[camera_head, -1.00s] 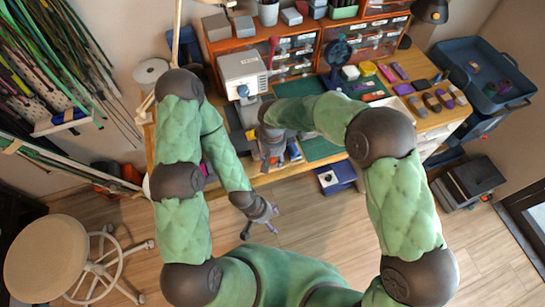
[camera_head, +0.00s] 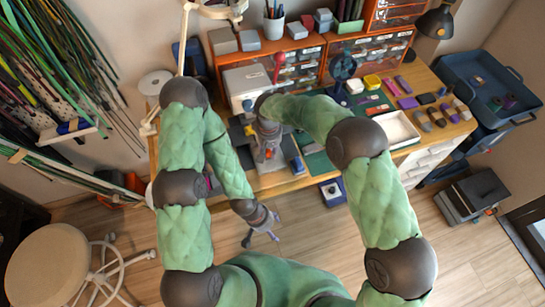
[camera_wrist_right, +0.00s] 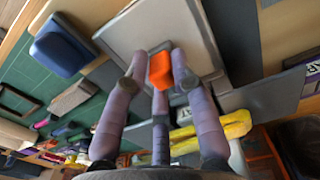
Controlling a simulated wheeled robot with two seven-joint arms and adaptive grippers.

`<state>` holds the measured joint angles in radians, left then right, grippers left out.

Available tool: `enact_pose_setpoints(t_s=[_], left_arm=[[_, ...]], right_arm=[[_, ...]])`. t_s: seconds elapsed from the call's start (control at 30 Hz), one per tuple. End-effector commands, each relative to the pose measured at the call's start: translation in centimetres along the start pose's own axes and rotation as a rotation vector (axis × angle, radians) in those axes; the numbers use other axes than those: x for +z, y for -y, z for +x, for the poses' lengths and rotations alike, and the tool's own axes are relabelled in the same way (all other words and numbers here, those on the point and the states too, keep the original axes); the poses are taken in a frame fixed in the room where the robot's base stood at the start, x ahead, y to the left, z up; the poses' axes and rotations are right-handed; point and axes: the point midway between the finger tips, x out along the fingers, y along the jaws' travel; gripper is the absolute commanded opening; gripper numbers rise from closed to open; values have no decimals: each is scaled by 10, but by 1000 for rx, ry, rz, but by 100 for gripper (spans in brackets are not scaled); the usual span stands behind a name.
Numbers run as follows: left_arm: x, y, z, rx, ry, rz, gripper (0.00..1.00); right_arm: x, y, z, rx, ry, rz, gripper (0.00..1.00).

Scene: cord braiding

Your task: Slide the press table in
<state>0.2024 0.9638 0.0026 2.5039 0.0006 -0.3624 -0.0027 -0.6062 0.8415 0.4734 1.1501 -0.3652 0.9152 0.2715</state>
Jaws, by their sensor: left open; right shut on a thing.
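The white press (camera_head: 247,84) stands on the bench below the orange drawers. Its table is a light grey plate (camera_wrist_right: 132,32) with an orange knob (camera_wrist_right: 160,68) at its near edge in the right wrist view. My right gripper (camera_wrist_right: 156,78) is shut on the orange knob, its fingers on either side of it. In the head view, my right gripper (camera_head: 265,153) is over the bench's front edge, in front of the press. My left gripper (camera_head: 262,238) is open and empty, hanging low over the floor, apart from the press.
A green mat (camera_wrist_right: 25,60) with a blue block (camera_wrist_right: 60,46) lies beside the plate. A white tray (camera_head: 397,130) and small coloured blocks are farther right on the bench. A round stool (camera_head: 48,262) stands at left.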

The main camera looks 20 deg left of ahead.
Motion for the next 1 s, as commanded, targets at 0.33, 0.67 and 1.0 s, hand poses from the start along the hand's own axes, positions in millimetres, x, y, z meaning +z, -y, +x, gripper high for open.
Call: enact_pose_setpoints(t_s=[0.33,0.67,1.0], left_arm=[[0,-1,-2,0,-1,0,69],[0,-1,-3,0,-1,0,69],[0,-1,-3,0,-1,0,69]], right_arm=[[-34,5,2,-5,1,-5,0],[-42,6,3,-6,2,-5,0],[-42,6,3,-5,3,-5,45]])
